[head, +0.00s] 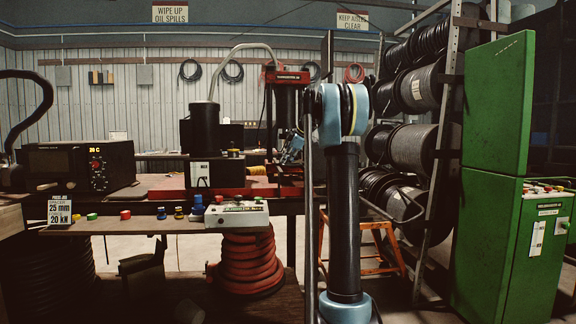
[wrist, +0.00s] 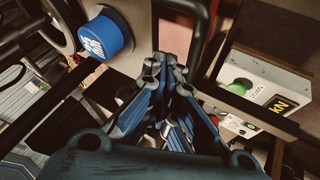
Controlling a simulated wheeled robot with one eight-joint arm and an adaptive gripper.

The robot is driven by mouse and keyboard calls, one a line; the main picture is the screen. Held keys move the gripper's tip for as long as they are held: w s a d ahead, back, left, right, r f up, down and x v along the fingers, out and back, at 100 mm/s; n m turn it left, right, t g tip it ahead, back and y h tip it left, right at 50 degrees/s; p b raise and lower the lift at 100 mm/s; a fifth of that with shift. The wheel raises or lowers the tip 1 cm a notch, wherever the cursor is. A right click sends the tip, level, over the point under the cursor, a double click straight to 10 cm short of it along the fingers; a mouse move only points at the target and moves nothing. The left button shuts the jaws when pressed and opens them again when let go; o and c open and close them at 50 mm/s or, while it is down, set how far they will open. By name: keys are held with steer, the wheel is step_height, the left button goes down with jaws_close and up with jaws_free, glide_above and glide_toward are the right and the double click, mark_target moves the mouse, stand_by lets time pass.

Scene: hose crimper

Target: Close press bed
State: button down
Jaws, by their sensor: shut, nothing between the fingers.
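The press (head: 287,77) stands on the bench in the middle of the head view, with a red head and a red base (head: 215,193). My arm hides its right side. I cannot tell which part is the bed, or whether it is open. In the wrist view, my gripper (wrist: 171,62) is shut and empty, its blue-and-grey fingers together. A black curved bar (wrist: 202,28) passes close to the fingertips; I cannot tell whether they touch. A blue cap (wrist: 105,36) with white print is to their upper left.
A white control box (wrist: 262,92) with a green button and a kN label is on the right in the wrist view. A shelf (head: 110,225) with buttons and a red coiled hose (head: 247,262) are in front of the bench. A green cabinet (head: 493,190) stands at right.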

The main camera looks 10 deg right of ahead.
steer(key=w, duration=0.7)
steer(key=shift+w, duration=0.4)
steer(key=shift+r, duration=0.1)
